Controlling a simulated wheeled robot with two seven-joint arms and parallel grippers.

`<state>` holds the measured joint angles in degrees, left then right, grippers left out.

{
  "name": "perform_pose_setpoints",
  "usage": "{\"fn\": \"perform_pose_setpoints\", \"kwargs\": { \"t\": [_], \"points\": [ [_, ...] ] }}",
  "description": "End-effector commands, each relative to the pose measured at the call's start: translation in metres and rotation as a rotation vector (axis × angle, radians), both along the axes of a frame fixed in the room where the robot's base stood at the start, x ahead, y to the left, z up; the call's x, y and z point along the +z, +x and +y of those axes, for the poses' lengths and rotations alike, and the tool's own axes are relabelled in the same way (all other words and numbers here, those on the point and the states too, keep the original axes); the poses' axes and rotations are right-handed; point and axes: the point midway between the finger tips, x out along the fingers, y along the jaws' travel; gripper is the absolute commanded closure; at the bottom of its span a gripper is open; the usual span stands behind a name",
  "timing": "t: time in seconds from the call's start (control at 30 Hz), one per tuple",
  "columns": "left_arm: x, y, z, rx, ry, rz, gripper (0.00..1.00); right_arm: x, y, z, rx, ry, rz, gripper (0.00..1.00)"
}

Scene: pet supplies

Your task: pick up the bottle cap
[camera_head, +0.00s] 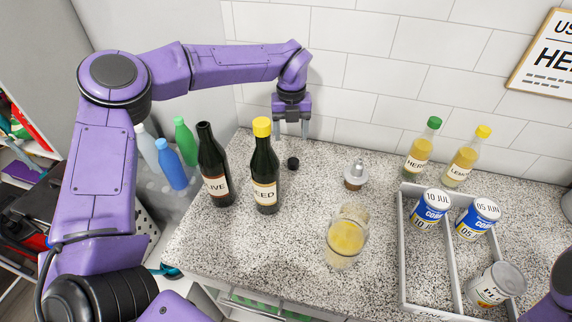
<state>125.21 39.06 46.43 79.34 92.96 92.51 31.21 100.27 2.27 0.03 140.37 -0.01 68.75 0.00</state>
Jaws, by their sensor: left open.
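A small black bottle cap (293,163) lies on the speckled counter, right of the dark bottles. My left gripper (291,135) points down near the back wall, above and behind the cap in the picture. Its fingers are apart with nothing between them. A dark bottle (213,165) labelled "IVE" stands upright without a cap. Beside it a dark bottle (264,172) labelled "SED" has a yellow cap on. Part of my right arm shows at the lower right edge; its gripper is out of view.
A silver-topped jar (354,173) and a glass (346,238) of yellow liquid stand right of the cap. A divided tray (403,262) holds several cans. Two capped bottles, green-topped (419,148) and yellow-topped (467,157), stand at the back. Counter (290,215) in front of the cap is clear.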

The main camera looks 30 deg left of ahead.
Motion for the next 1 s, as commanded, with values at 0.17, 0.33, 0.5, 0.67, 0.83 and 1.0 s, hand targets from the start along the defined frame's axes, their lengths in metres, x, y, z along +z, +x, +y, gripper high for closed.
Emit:
{"fn": "perform_pose_setpoints", "kwargs": {
  "t": [0.17, 0.33, 0.5, 0.67, 0.83, 1.0],
  "points": [
    [-0.031, -0.001, -0.001, -0.001, 0.001, 0.006, 0.34, 0.012, 0.000, 0.000, 0.000, -0.001, 0.000, 0.57],
    [-0.050, -0.004, -0.003, 0.001, 0.002, 0.008, 0.34, 0.024, 0.000, 0.000, 0.000, -0.001, 0.000, 0.57],
    [-0.081, -0.006, -0.009, 0.001, 0.003, 0.007, 0.34, 0.040, 0.000, 0.000, 0.000, 0.000, 0.000, 0.57],
    [-0.094, -0.005, -0.009, 0.002, 0.003, 0.004, 0.34, 0.040, 0.000, 0.000, 0.000, -0.001, 0.000, 0.57],
    [-0.095, -0.005, -0.009, 0.002, 0.003, 0.004, 0.41, 0.039, 0.000, 0.000, 0.000, -0.001, 0.000, 0.57],
    [-0.094, -0.005, -0.009, 0.002, 0.003, 0.004, 0.94, 0.039, 0.000, 0.000, 0.000, -0.001, 0.000, 0.57]
  ]
}}
